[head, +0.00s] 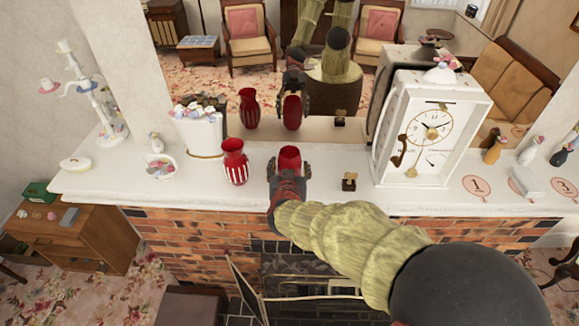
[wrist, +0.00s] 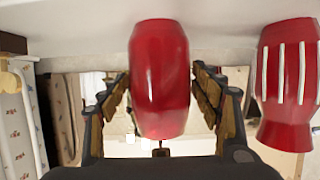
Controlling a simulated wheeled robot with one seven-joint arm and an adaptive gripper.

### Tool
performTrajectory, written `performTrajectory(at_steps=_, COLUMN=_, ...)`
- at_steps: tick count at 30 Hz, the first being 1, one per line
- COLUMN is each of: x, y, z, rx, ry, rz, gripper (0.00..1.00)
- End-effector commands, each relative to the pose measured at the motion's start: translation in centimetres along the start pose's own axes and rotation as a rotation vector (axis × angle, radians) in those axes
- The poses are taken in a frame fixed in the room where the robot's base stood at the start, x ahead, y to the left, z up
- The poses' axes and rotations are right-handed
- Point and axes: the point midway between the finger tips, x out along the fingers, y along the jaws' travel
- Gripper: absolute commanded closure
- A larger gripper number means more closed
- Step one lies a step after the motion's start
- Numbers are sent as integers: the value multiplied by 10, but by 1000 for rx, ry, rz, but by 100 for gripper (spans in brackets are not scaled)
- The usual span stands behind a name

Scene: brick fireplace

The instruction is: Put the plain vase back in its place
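The plain red vase (head: 289,158) is upright at the mantel, right of a red vase with white stripes (head: 234,162). My gripper (head: 289,172) is at the plain vase from the front and hides its lower part. In the wrist view, which looks upside down, the plain vase (wrist: 160,80) lies between my two fingers (wrist: 161,85). Narrow gaps seem to show on both sides, so the fingers look open around it. Its base is close to the mantel top; I cannot tell whether it touches. The striped vase (wrist: 290,85) is beside it.
The white mantel (head: 325,193) also carries a white clock (head: 431,130), a small dark-and-gold item (head: 349,182), a flower planter (head: 202,135) and a candelabra (head: 98,100). Numbered round markers (head: 477,186) lie right of the clock. A mirror stands behind.

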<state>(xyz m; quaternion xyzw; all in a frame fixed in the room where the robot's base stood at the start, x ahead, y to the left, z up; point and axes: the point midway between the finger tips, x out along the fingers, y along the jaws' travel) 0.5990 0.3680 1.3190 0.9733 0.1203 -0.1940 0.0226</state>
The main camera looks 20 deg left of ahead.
Motion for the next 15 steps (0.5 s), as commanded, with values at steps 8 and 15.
performTrajectory(at_steps=8, x=0, y=0, z=0, rx=0, ry=0, rz=0, gripper=29)
performTrajectory(at_steps=15, x=-7, y=-1, z=-4, rx=1, ry=0, rz=-1, gripper=29)
